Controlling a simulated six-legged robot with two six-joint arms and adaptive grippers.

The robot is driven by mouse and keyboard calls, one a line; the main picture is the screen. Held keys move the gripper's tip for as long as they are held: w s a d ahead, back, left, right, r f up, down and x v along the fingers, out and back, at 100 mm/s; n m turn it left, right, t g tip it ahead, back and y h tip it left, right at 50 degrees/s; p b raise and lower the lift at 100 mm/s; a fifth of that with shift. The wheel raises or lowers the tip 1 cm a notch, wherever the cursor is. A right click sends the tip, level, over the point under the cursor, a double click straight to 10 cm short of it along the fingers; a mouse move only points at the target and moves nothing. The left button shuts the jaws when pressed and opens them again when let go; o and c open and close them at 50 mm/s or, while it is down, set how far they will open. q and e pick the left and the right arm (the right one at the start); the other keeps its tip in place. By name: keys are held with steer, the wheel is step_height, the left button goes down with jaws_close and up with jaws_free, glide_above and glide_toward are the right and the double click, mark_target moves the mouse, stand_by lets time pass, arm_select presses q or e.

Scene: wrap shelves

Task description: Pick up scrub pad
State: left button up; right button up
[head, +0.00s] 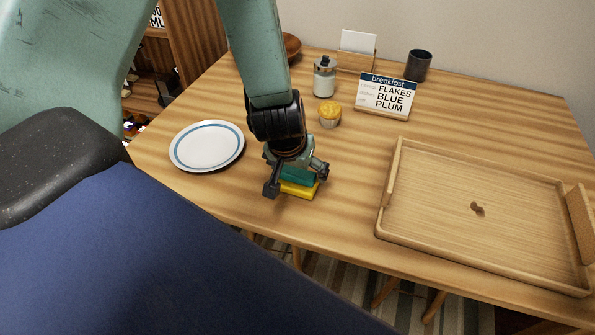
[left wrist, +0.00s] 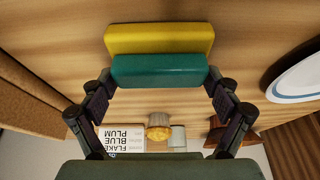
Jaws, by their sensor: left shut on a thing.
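The scrub pad (head: 299,189) has a yellow lower layer and a teal-green upper layer. It is near the table's front edge, right of the plate, and I cannot tell whether it touches the table. My left gripper (head: 296,180) reaches down from above and is shut on the pad, one finger at each end. In the left wrist view the pad's teal side (left wrist: 158,70) lies between the fingers, with the yellow layer beyond it. My right gripper is not in view.
A blue-ringed white plate (head: 207,146) lies left of the pad. A wooden tray (head: 470,258) with small brown bits stands at right. Behind are a muffin (head: 330,114), a jar (head: 324,78), a breakfast sign (head: 386,97) and a dark cup (head: 419,65). Table between pad and tray is clear.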

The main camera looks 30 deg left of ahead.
arm_select(q)
step_height(320, 180, up, 10)
steer(key=p, duration=0.6)
